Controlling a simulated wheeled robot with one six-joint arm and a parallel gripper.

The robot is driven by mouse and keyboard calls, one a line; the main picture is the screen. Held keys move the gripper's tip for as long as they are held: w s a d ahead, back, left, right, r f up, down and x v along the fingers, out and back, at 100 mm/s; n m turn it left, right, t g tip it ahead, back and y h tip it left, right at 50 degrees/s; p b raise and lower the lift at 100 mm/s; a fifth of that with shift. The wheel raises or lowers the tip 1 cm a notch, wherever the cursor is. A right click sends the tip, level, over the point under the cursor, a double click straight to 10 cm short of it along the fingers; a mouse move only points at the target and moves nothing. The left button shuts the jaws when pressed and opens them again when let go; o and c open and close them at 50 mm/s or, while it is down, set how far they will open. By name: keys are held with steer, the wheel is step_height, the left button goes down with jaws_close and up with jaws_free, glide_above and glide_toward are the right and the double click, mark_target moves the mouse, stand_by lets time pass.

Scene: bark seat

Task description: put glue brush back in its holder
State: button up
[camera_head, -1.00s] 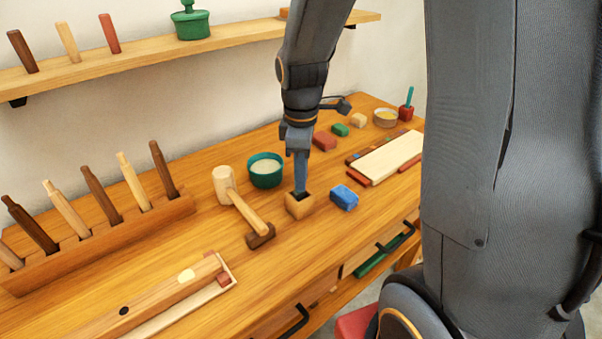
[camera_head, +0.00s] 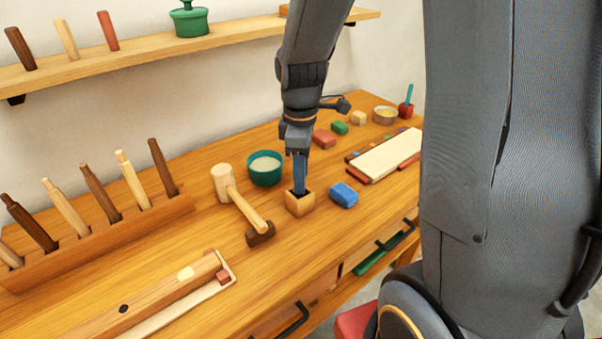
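My gripper (camera_head: 299,186) points straight down, with its fingertips at the mouth of a small open wooden block holder (camera_head: 300,205) in the middle of the bench. The fingers look close together, and I cannot tell whether they grip anything. No glue brush shows clearly at the fingers; one inside the block would be hidden by its walls and my fingers. A teal-handled tool (camera_head: 409,93) stands in a small red cup (camera_head: 406,110) at the far right end; I cannot tell whether it is the brush. A teal pot (camera_head: 265,170) with pale contents stands just left of my gripper.
A mallet (camera_head: 238,203) lies close left of the block and a blue block (camera_head: 344,195) close right. A rack (camera_head: 100,240) of wooden-handled tools stands at left. A pale board (camera_head: 382,157) lies at right. The bench front (camera_head: 225,305) is partly clear.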

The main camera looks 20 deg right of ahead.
step_height(320, 180, up, 8)
steer(key=shift+f+b, duration=0.1)
steer(key=shift+b, duration=0.55)
